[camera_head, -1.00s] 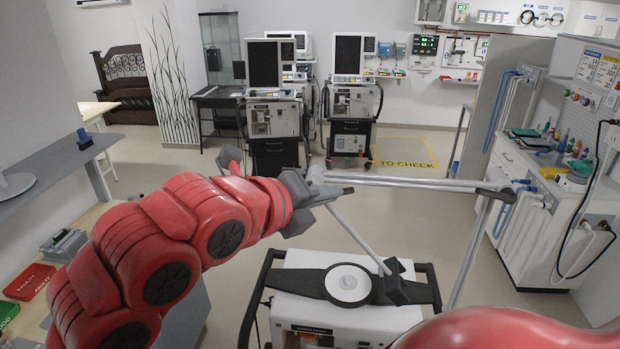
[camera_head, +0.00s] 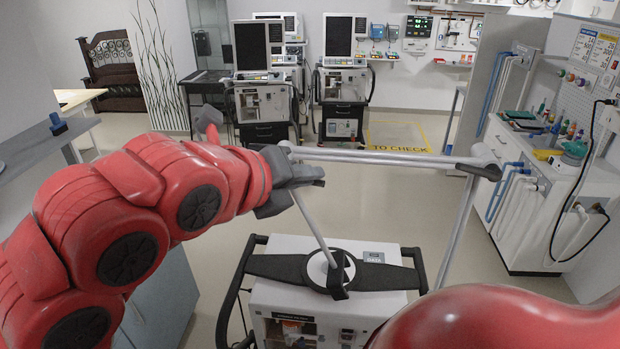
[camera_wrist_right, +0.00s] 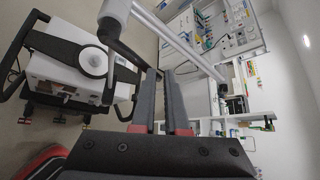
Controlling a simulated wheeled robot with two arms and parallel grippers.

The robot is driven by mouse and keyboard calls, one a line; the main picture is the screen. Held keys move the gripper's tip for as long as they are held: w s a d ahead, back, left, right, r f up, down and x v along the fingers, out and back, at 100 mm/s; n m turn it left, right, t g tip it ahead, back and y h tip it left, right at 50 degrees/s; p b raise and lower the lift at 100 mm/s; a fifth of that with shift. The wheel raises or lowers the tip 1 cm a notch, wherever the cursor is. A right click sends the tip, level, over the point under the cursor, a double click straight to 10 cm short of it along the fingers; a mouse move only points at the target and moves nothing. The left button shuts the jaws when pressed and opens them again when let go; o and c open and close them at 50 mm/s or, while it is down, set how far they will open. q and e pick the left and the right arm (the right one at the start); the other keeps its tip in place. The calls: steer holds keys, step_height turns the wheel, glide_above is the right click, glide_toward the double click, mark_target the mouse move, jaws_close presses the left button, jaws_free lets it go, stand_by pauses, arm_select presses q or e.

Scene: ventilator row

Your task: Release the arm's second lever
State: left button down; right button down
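A jointed support arm stands over the ventilator cart (camera_head: 290,300). Its pale horizontal tube (camera_head: 380,156) runs from a left joint to a dark right elbow (camera_head: 477,166). A thinner tube (camera_head: 312,225) slants down to a dark end piece (camera_head: 338,277), which appears in front of the white disc (camera_head: 318,268). A dark rod (camera_wrist_right: 130,52) reaches the fingertips; contact is unclear. I cannot single out the second lever.
Two ventilators on carts (camera_head: 262,100) (camera_head: 342,90) stand at the back, beside a yellow floor marking (camera_head: 398,137). A white counter (camera_head: 530,215) with hoses and bottles lines the right. A grey shelf (camera_head: 35,145) is at the left. Floor between is clear.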

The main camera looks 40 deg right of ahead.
steer(key=shift+w+a+r+p, duration=0.15)
steer(key=shift+r+p, duration=0.2)
steer(key=shift+r, duration=0.1)
steer(key=shift+w+a+r+p, duration=0.1)
steer(key=shift+a+r+p, duration=0.05)
steer(key=shift+r+p, duration=0.25)
